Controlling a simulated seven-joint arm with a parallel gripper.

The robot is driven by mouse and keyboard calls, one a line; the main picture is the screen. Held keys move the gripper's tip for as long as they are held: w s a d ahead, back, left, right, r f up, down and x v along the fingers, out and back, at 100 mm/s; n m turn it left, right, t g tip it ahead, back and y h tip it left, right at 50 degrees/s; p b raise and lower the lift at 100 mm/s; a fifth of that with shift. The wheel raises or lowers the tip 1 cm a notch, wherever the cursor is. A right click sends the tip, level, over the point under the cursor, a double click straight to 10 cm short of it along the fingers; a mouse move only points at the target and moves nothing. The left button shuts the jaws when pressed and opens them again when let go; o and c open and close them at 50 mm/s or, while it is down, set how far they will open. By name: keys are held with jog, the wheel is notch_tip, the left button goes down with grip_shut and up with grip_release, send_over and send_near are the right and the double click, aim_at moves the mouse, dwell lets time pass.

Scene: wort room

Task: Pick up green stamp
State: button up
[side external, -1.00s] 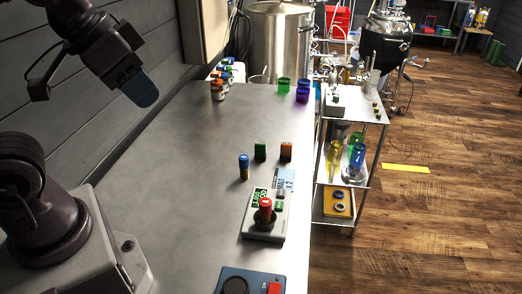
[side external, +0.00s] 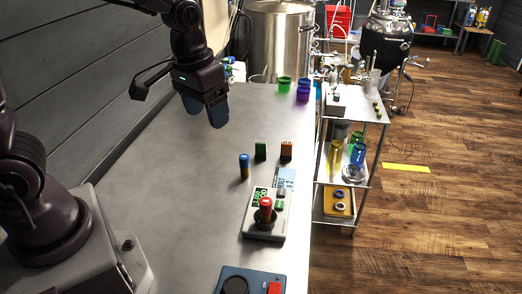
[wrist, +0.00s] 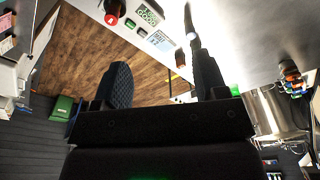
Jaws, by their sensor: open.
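The green stamp (side external: 260,150) is a small upright block on the grey metal table, between a blue-topped stamp (side external: 244,165) and an orange stamp (side external: 286,150). My gripper (side external: 205,108) is above the table, up and left of the green stamp in the side view, clear of it and empty. In the wrist view the two dark fingers of my gripper (wrist: 163,75) stand apart. There an orange block (wrist: 180,57) shows between them; I cannot make out the green stamp for certain, and the right finger may hide it.
A grey device (side external: 265,222) with a red-topped stamp (side external: 265,210) stands nearer the camera. A blue box (side external: 248,282) is at the front edge. Green (side external: 284,84) and purple (side external: 303,90) cups stand at the far end.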

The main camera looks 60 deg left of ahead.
jog(key=w+a+f+n+y, duration=0.1)
jog(key=w+a+f+n, duration=0.15)
jog(key=w+f, duration=0.35)
jog(key=w+a+f+n+y, duration=0.1)
jog(key=w+a+f+n, duration=0.1)
jog(key=w+a+f, duration=0.3)
jog(key=n+t+y, duration=0.1)
jog(key=n+t, duration=0.1)
send_near(261, 142)
jog(key=x, duration=0.5)
jog(key=shift+d+f, duration=0.2)
jog(key=shift+d, duration=0.1)
jog(key=x, duration=0.5)
jog(key=shift+a, duration=0.35)
jog(key=c, duration=1)
